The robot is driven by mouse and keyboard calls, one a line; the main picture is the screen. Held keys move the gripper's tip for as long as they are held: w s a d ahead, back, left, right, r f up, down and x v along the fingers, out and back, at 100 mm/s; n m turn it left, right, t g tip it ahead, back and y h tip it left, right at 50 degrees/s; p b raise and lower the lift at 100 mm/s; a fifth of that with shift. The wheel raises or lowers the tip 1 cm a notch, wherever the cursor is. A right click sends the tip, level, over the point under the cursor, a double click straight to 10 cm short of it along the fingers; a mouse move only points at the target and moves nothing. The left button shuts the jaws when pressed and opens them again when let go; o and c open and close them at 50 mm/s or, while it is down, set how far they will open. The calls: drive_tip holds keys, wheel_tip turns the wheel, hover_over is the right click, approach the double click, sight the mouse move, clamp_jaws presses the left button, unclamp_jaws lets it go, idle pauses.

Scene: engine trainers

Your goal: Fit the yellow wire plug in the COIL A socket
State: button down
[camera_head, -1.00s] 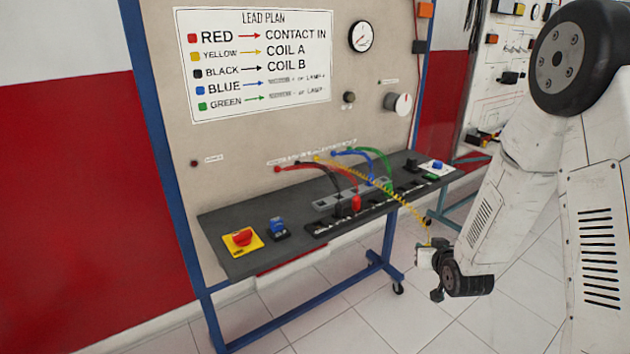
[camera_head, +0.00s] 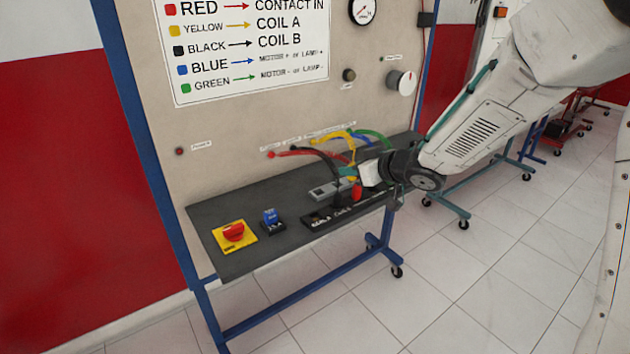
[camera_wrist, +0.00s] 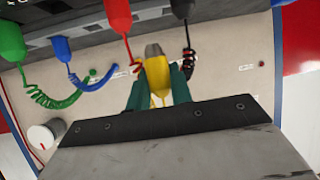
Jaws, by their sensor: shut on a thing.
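The yellow plug (camera_wrist: 158,75) is held between the teal fingers of my gripper (camera_wrist: 160,92) in the wrist view. Its grey tip points to the top of that picture, towards the dark bench. In the head view my gripper (camera_head: 367,176) is low over the right part of the bench, close to the red plug. The yellow wire (camera_head: 345,137) arches from the panel to it. The dark socket strip (camera_head: 338,214) lies along the bench front with small white labels at its left end. I cannot tell which opening is COIL A; my gripper partly hides the strip.
A red knob on a yellow plate (camera_head: 233,233) and a blue switch (camera_head: 271,217) stand at the bench's left.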

drive_tip(key=s+a+n+g+y, duration=0.25)
drive_tip(key=s+a, duration=0.25)
drive_tip(key=a, duration=0.4)
drive_tip(key=shift+n, duration=0.35)
drive_tip(key=shift+s+f, duration=0.2)
drive_tip(key=shift+f, duration=2.65)
drive_tip(key=shift+f, duration=0.8)
drive_tip(key=c, duration=1.5)
unclamp_jaws()
drive_tip(key=shift+r+v, duration=0.2)
drive_tip(key=shift+v, duration=1.05)
drive_tip(key=shift+r+v, duration=0.2)
drive_tip(key=shift+v, duration=1.05)
drive_tip(key=shift+w+a, duration=0.1)
drive_tip(key=shift+a, duration=0.05)
